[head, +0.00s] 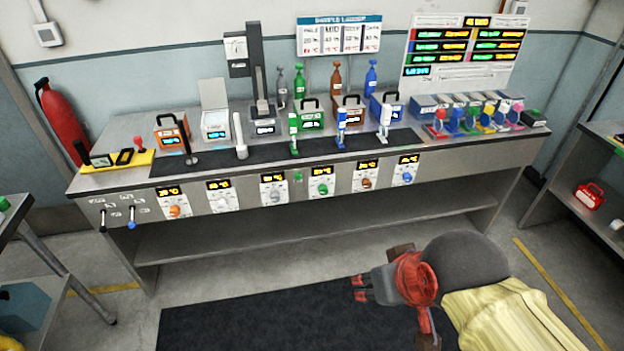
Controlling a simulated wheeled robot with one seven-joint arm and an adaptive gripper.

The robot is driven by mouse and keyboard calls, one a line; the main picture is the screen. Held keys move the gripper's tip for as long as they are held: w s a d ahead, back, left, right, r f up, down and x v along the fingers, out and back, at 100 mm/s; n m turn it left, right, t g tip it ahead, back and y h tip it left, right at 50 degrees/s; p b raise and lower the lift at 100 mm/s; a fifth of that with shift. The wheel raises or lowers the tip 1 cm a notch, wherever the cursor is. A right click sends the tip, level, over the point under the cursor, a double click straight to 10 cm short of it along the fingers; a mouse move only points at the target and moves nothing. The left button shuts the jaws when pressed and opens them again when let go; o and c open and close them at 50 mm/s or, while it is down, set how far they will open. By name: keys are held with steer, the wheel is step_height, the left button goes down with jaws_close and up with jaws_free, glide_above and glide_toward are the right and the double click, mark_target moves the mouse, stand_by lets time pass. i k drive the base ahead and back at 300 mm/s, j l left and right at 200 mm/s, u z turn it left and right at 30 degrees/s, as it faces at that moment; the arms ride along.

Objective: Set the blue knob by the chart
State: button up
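A round blue knob (407,178) is on the rightmost dial panel of the bench's front face, under a small lit display (409,159). Its exact pointer angle is too small to read. A white wall chart (339,36) with a blue header and columns of figures hangs above the bench; a larger board (463,50) with coloured rows hangs to its right. The small print on both is hard to read. My gripper (359,288) is low in front of the bench, pointing left above the dark mat. Its two red-tipped fingers are apart, with nothing between them.
Other dial panels with orange, grey, white, green and brown knobs line the bench front (300,220). Coloured stands, boxes and bottles crowd its top. A red extinguisher (62,125) stands at left. A side table with a red box (589,196) stands at right. The floor mat (250,320) is clear.

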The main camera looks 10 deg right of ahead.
mark_target(407, 177)
steer(key=i+j, duration=0.1)
steer(key=i, duration=1.9)
